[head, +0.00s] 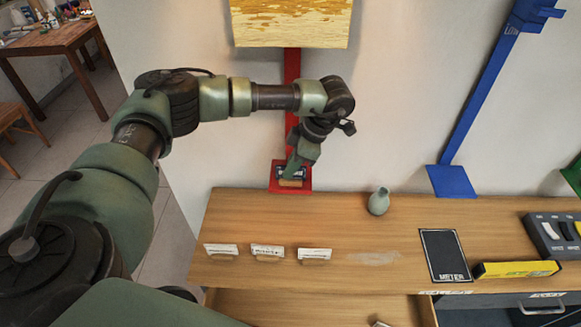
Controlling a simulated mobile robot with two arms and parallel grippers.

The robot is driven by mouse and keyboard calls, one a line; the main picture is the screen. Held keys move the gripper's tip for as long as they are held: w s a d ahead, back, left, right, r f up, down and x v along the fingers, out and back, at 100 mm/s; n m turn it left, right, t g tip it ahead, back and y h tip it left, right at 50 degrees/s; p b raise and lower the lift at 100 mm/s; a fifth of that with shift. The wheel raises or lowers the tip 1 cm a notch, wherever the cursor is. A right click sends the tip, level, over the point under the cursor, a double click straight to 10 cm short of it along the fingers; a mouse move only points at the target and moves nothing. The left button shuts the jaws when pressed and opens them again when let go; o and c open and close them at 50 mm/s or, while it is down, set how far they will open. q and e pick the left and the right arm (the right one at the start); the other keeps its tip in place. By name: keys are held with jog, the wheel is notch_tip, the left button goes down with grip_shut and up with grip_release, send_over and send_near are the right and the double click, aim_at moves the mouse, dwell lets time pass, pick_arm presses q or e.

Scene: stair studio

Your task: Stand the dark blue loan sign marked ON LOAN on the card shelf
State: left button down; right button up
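My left gripper (292,170) reaches down over the small red shelf plate (274,186) at the foot of a red post on the wall. A small dark blue sign (282,172) with a light wooden foot is at the fingertips, over the red plate. Its lettering is too small to read. I cannot tell whether the foot rests on the plate or hangs just above it, nor whether the fingers are closed on the sign. My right gripper is not in view.
Three white cards (267,250) in wooden feet stand on the wooden counter (330,215). A grey-green vase (379,201), a black METER board (445,255), a yellow box (516,269) and a switch panel (550,235) are to the right. A blue post has a blue plate (451,181).

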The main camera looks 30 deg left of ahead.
pick_arm(q)
jog(key=shift+f, duration=0.1)
jog(key=c, duration=1.5)
grip_release()
jog(key=shift+c, duration=0.2)
jog(key=b+v, duration=0.2)
jog(key=v, duration=0.4)
jog(key=shift+w+d+r+b, duration=0.15)
jog(key=shift+d+r+b, duration=0.05)
jog(key=shift+r+b, duration=0.15)
jog(key=shift+r, duration=0.4)
jog(key=shift+d, duration=0.1)
